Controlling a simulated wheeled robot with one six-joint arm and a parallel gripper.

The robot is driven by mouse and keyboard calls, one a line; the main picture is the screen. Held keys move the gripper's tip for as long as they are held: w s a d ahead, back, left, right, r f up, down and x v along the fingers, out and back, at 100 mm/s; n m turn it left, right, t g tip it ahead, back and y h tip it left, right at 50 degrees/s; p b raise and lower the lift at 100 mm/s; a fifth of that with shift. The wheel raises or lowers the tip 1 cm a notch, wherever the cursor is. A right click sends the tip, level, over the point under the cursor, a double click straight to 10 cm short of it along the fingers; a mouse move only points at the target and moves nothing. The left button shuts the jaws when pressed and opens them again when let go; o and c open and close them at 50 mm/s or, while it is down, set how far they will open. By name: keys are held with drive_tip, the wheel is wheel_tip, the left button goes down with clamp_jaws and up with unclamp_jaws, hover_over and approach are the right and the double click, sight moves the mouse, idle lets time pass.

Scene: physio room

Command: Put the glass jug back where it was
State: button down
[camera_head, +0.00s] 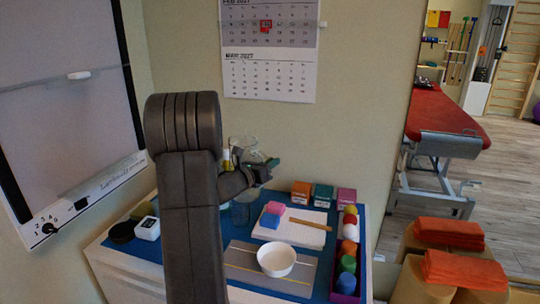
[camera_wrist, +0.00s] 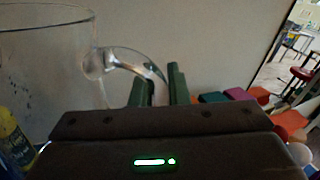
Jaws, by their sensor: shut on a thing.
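The clear glass jug (camera_wrist: 45,65) fills the left of the wrist view, with its curved handle reaching right. My gripper (camera_wrist: 158,88) is shut on that handle, with its green fingers on either side of it. In the head view my gripper (camera_head: 268,164) is above the back of the blue-topped table, and the glass jug (camera_head: 243,144) shows only faintly beside it. My arm hides part of the jug and the table there. I cannot tell whether the jug's base touches the table.
A yellow-labelled bottle (camera_wrist: 12,140) is close to the jug. The blue tabletop (camera_head: 208,258) also holds a white bowl (camera_head: 276,259) on a grey mat, a white board (camera_head: 309,236) with blocks, several small boxes (camera_head: 323,194) and a tray of balls (camera_head: 347,285). A wall stands behind.

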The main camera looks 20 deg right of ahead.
drive_tip(key=shift+f, duration=0.15)
drive_tip(key=c, duration=1.8)
unclamp_jaws()
drive_tip(key=shift+f, duration=0.25)
drive_tip(key=o, duration=0.4)
drive_tip(key=shift+r, duration=0.15)
drive_tip(key=b+v, duration=0.1)
drive_tip(key=v, duration=1.1)
drive_tip(key=shift+s, duration=0.1)
